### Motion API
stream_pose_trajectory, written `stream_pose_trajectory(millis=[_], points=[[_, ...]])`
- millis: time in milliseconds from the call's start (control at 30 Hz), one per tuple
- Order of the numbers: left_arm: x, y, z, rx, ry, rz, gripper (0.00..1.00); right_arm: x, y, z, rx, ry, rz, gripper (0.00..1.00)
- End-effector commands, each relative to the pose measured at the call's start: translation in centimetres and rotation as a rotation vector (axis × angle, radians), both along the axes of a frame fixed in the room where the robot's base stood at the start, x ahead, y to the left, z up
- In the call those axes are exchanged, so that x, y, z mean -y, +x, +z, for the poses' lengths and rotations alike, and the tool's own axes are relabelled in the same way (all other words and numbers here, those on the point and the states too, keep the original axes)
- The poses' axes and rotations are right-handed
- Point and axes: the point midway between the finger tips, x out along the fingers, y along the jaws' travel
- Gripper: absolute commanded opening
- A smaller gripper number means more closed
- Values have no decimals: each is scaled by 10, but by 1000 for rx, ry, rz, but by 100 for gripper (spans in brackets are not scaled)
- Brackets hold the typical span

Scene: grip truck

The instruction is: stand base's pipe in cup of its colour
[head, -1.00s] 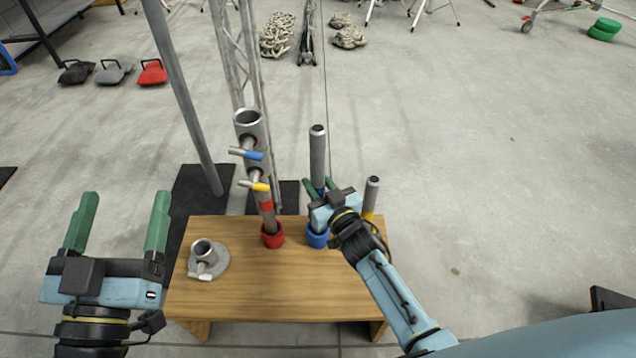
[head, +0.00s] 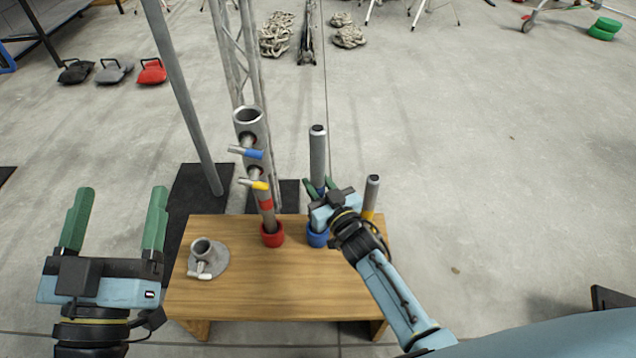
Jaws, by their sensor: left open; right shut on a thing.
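A wide grey pipe (head: 249,125) with a red band and blue-tipped and yellow-tipped side pegs stands in the red cup (head: 273,237), leaning slightly left. A grey pipe (head: 317,152) with a blue band stands upright at the blue cup (head: 317,238). My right gripper (head: 317,188) is shut on this pipe just above the cup and partly hides its lower part. A shorter pipe (head: 371,190) with a yellow band stands to the right; its foot is hidden by my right arm. A grey round base (head: 208,261) with an empty socket sits on the table's left. My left gripper (head: 114,205) is open and empty, left of the table.
The wooden table (head: 270,290) has clear room at its front. A metal pole (head: 180,90) and a truss (head: 245,60) rise behind it from dark mats. Weights, chains and tripod legs lie far back on the open floor.

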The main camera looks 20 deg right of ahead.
Motion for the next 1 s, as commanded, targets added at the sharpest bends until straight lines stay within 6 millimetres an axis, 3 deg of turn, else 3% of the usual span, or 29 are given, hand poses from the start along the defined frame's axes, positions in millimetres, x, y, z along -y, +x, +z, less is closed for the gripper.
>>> stream_pose_trajectory(millis=[1000], points=[[-3, -21, 37, 335, -101, -6, 77, 0, 1, -26, 4, 2, 0, 0]])
